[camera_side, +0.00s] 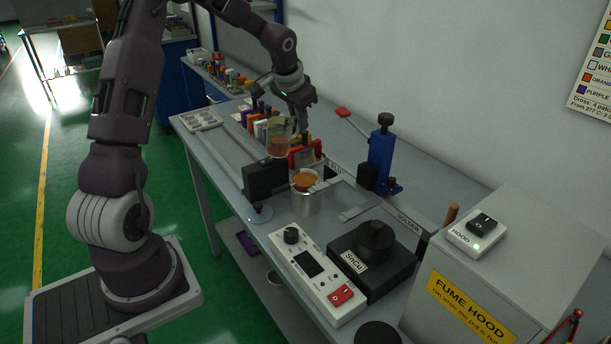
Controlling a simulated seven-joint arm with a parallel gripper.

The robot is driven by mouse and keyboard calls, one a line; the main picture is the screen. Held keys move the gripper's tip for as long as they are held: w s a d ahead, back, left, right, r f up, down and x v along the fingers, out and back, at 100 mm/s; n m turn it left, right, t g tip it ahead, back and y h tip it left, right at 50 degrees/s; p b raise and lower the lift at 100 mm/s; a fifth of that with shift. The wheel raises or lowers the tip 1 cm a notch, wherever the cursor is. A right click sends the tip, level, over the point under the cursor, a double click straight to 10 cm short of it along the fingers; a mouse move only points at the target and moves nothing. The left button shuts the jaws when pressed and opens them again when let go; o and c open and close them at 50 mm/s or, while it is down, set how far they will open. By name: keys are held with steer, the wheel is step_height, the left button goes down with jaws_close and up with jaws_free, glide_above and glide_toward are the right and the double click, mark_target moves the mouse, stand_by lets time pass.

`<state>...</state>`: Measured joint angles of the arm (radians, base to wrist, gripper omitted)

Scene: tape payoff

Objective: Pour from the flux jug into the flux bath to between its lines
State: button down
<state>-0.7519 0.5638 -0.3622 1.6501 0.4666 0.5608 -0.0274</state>
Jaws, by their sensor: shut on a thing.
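The flux jug (278,146) is a clear vessel with orange-brown liquid in its lower part. My gripper (296,124) is shut on the jug at its right side and holds it up above the bench. The jug looks close to upright. The bath's lines cannot be made out at this size.
A black block (264,180) stands just left of the bath. A red-framed rack (305,153) is behind it, and a blue stand (381,158) is to the right. A white control box (316,273) and a black SnCu pot (374,254) stand in front.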

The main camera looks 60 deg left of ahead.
steer(key=shift+a+f+t+h, duration=0.15)
steer(key=shift+a+t+h, duration=0.15)
steer(key=shift+a+h, duration=0.55)
steer(key=shift+d, duration=0.2)
stand_by(0.9)
